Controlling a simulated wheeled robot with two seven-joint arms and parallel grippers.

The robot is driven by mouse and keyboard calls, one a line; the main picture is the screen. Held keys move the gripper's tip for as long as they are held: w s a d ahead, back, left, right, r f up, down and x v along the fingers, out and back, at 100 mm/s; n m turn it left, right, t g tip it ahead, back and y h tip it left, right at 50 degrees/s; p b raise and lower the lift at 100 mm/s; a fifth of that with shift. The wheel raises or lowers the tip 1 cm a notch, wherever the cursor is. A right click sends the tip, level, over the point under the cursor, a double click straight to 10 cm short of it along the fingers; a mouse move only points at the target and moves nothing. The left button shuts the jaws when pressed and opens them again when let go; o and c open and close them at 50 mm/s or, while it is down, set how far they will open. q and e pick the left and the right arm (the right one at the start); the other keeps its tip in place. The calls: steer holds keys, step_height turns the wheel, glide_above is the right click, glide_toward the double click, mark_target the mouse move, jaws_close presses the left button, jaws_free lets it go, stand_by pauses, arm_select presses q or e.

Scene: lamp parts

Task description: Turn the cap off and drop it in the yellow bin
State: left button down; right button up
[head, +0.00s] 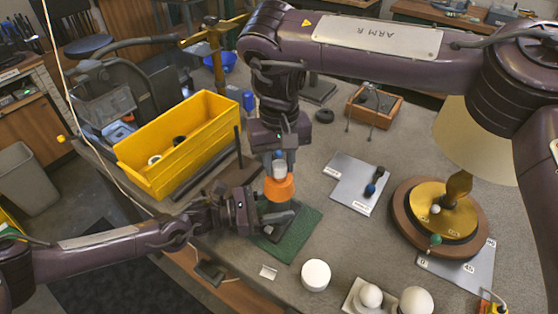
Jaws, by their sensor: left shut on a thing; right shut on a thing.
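A pale whitish cap (279,170) sits at the top of an orange part (279,188), upright over the green mat (297,237). My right gripper (279,160) comes down from above and is shut on the pale cap. My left gripper (272,216) comes in from the left and is shut low around the body under the orange part; its fingers hide most of that body. I cannot tell whether the cap is still seated on the orange part. The yellow bin (196,162) stands to the left of both grippers, with a few dark and white ring-like pieces inside.
A lamp with a cream shade (468,140) and brass base (455,221) stands at the right. A grey plate (349,184) with small knobs lies between. White round pieces (315,275) lie at the front. A wooden box (374,108) is at the back. Bare table shows around the plate.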

steer(key=n, duration=0.3)
steer(key=shift+n, duration=0.4)
steer(key=n, duration=0.4)
steer(key=shift+n, duration=0.3)
steer(key=n, duration=0.6)
steer(key=shift+w+n, duration=0.1)
steer(key=shift+n, duration=0.2)
arm_select(q)
steer(key=shift+r, duration=0.1)
arm_select(e)
steer(key=n, duration=0.6)
steer(key=shift+n, duration=0.3)
steer(key=n, duration=0.6)
steer(key=shift+n, duration=0.3)
steer(key=n, duration=0.6)
steer(key=shift+r+n, duration=0.1)
steer(key=shift+n, duration=0.2)
steer(key=n, duration=0.6)
steer(key=shift+n, duration=0.3)
steer(key=n, duration=0.6)
steer(key=shift+n, duration=0.4)
steer(key=n, duration=0.5)
